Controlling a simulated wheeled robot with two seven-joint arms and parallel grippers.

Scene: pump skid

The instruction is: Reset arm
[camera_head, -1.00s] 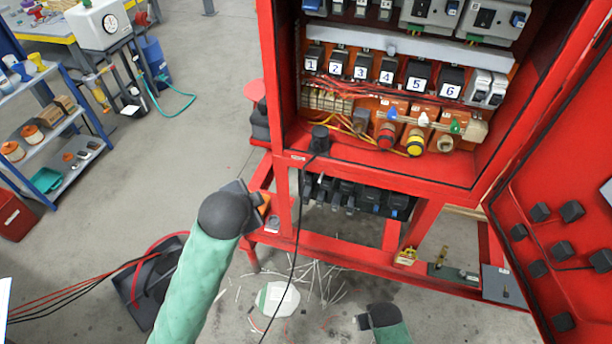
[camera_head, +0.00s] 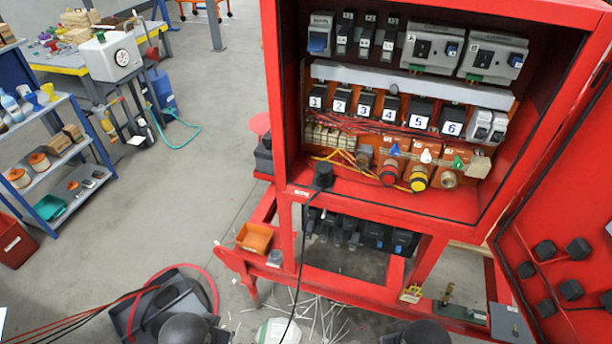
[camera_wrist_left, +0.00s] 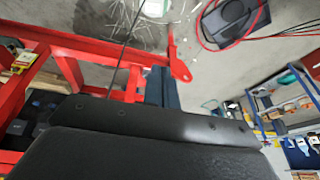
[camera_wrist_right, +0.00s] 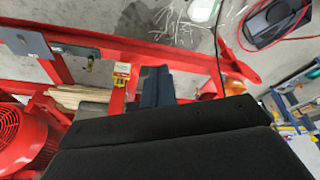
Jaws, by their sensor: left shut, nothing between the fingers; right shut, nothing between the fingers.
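My left gripper (camera_wrist_left: 162,88) shows in the left wrist view as dark fingers beyond the black wrist housing. It is shut and empty, in front of the red skid frame. My right gripper (camera_wrist_right: 157,88) shows the same way in the right wrist view, shut and empty, with red frame bars behind it. In the head view only dark rounded parts of my arms show at the bottom edge; the fingers are hidden there. The open red control cabinet (camera_head: 278,110) stands on the skid, with numbered black modules and a row of coloured knobs inside.
An orange bin (camera_head: 255,238) sits on the skid's left end. A black cable hangs down the cabinet front. The open red door (camera_head: 575,210) is on the right. A blue shelf (camera_head: 98,150) stands left; bare floor lies between. Wire scraps litter the floor below.

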